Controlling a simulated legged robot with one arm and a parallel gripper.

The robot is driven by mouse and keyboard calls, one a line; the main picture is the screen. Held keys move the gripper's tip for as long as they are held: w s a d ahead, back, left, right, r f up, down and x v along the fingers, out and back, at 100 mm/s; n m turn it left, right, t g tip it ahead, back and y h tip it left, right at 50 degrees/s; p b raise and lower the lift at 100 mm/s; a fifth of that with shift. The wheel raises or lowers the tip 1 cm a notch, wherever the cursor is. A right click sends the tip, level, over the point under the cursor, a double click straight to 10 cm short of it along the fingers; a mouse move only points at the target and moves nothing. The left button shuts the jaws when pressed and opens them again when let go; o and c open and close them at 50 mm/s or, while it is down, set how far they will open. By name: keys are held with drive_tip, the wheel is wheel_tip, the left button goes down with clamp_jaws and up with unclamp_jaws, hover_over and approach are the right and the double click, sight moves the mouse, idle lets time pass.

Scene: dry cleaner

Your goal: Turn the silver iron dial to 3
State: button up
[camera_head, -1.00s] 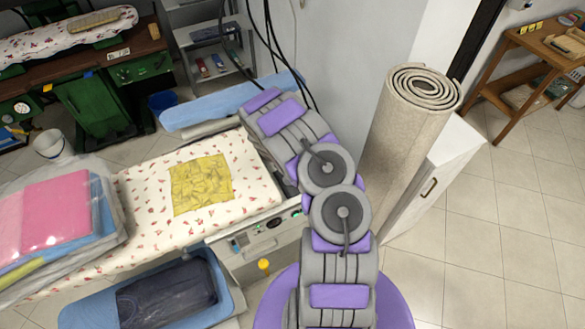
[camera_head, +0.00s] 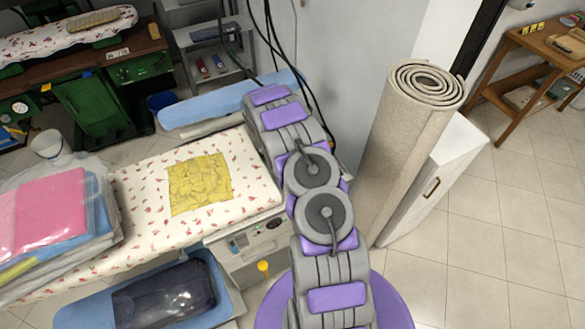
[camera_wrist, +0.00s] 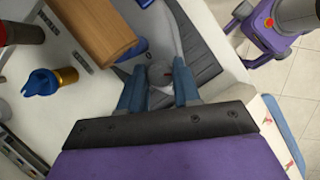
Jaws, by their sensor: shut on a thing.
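In the wrist view, a small round grey dial (camera_wrist: 160,74) with a thin red mark sits between the two blue fingers of my gripper (camera_wrist: 159,80). The fingers are closed in on either side of it. No numbers on the dial are readable. A silver-grey surface (camera_wrist: 165,38) that looks like part of the iron shows behind the dial, beside a brown wooden block (camera_wrist: 95,32). My wrist hides much of the near side. In the head view my own arm hides the gripper, the dial and the iron.
In the head view, a floral ironing table (camera_head: 147,212) holds a yellow cloth (camera_head: 200,183) and bagged pink and blue laundry (camera_head: 50,218). A rolled carpet (camera_head: 398,150) stands right of my arm. The wrist view shows a blue-capped item (camera_wrist: 42,82). Open floor lies right.

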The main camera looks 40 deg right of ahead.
drive_tip(key=shift+w+m+g+y, duration=0.15)
drive_tip(key=shift+m+g+y, duration=0.15)
drive_tip(key=shift+m, duration=0.7)
drive_tip(key=shift+b, duration=0.3)
drive_tip(key=o, duration=1)
drive_tip(key=shift+d, duration=0.1)
drive_tip(key=shift+r, duration=0.1)
drive_tip(key=v, duration=1.7)
drive_tip(key=shift+w+d, duration=0.1)
drive_tip(key=shift+w, duration=0.05)
